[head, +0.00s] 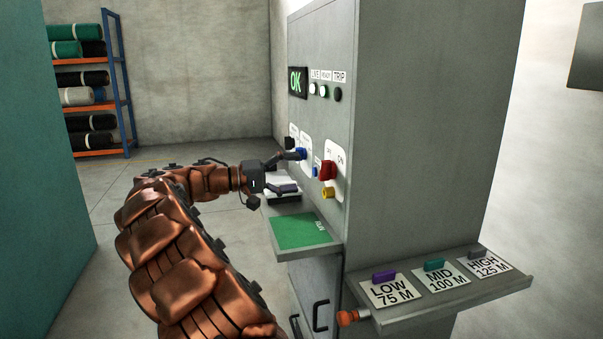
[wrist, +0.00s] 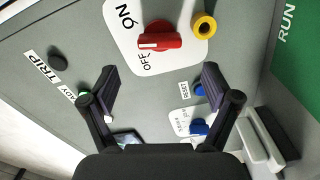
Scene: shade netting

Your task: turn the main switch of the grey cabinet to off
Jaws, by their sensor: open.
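The main switch is a red rotary knob (head: 327,170) on a white plate on the front of the grey cabinet (head: 432,130). In the wrist view the red knob (wrist: 160,41) lies beyond the fingertips, between them from side to side. ON and OFF are printed beside it. A pale mark is on its left end; I cannot tell exactly which label it points to. My gripper (head: 294,171) is open and empty in front of the panel, left of the knob. Its two fingers also show in the wrist view (wrist: 158,75), apart from the knob.
A blue knob (wrist: 198,127) is nearby. A ledge with a green RUN area (head: 300,231) juts out below. A side shelf (head: 452,297) holds LOW, MID and HIGH plates. A rack (head: 92,82) stands behind.

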